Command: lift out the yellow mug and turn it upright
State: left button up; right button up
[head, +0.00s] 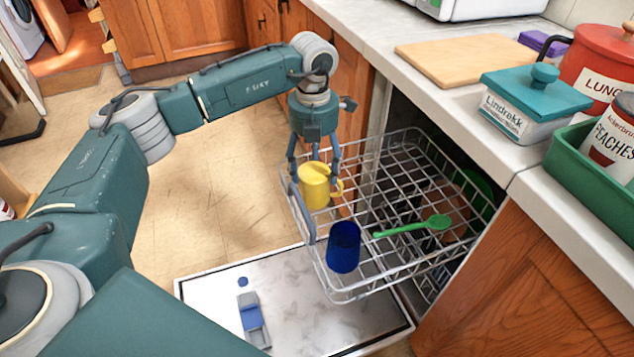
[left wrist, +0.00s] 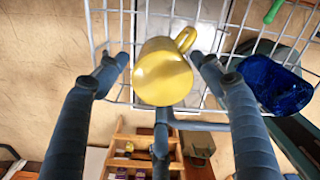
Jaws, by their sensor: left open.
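The yellow mug (head: 314,190) stands upside down in the upper wire rack (head: 345,292), near its left end, with its closed base up and its handle to the right. My left gripper (head: 315,168) points down over it, fingers spread. In the left wrist view the yellow mug (left wrist: 163,78) lies between the fingertips of my open left gripper (left wrist: 160,66), with gaps visible at both sides. The mug's rim is hidden below. My right gripper is not in view.
A blue cup (head: 344,248) stands close by the mug in the rack, and a green spoon (head: 405,229) lies across the wires. The dishwasher door (head: 310,300) is open below. The counter holds a cutting board (head: 470,58) and a teal-lidded box (head: 535,105).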

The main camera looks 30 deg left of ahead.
pick_arm(q)
notch_tip(320, 180, down, 5)
jog(key=shift+r+b, duration=0.1)
jog(key=shift+b, duration=0.2)
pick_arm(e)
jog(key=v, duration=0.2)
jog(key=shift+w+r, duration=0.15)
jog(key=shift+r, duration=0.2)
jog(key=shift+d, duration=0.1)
pick_arm(q)
jog(key=shift+r, duration=0.1)
jog(key=c, duration=1.2)
jog(key=shift+o, duration=0.2)
jog(key=shift+r, duration=0.6)
notch_tip(320, 180, up, 19)
jog(key=p, duration=0.2)
jog(key=shift+p, duration=0.4)
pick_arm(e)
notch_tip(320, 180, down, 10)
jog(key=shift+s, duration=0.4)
